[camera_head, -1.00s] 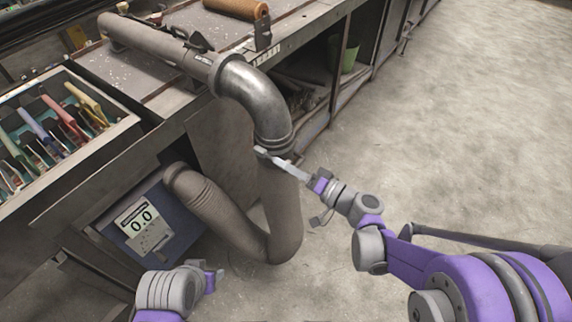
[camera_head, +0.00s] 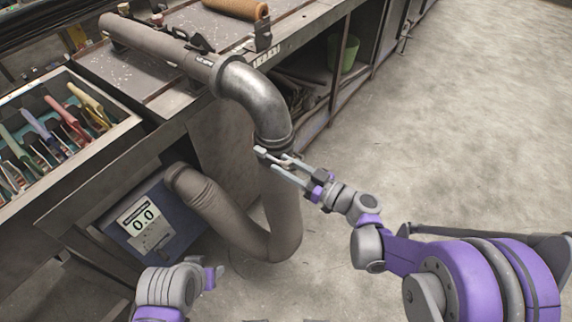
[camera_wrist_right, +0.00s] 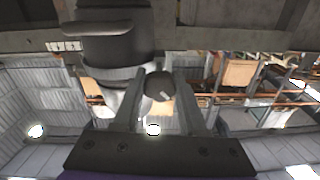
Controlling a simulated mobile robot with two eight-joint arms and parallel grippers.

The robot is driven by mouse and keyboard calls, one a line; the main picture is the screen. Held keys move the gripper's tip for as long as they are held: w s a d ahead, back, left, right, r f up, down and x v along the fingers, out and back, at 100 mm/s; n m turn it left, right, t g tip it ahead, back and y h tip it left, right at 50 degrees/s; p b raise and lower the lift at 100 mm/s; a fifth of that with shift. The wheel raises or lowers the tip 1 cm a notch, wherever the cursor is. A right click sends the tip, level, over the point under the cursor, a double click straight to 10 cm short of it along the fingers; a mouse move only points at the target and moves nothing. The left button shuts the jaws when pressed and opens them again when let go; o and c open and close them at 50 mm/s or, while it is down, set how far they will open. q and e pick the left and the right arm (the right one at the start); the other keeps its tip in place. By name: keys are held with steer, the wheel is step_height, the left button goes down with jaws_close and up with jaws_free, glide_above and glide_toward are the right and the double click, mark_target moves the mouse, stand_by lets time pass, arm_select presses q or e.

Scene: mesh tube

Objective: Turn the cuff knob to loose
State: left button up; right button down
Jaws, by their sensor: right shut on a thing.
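The cuff (camera_head: 277,145) is a metal band where the shiny elbow pipe (camera_head: 258,97) meets the hanging mesh tube (camera_head: 284,205). My right gripper (camera_head: 266,159) is at the cuff's front. In the right wrist view the dark round cuff knob (camera_wrist_right: 159,85), with a small pale mark, sits between the two fingers of my right gripper (camera_wrist_right: 160,90), which are shut on it. In the head view the fingers largely hide the knob. My left gripper (camera_head: 214,278) is low in front, apart from the tube; its fingers are unclear.
A blue box (camera_head: 150,226) with a display reading 0.0 stands at the tube's lower end. A tray of coloured-handled tools (camera_head: 52,130) is on the bench at left. An orange roll (camera_head: 236,9) lies at the back. The floor at right is clear.

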steer(key=n, duration=0.5)
steer(key=shift+n+p, duration=0.3)
steer(key=shift+n, duration=2.2)
steer(key=shift+c, duration=2.3)
jaws_free()
steer(key=v, duration=1.1)
steer(key=shift+a, duration=0.1)
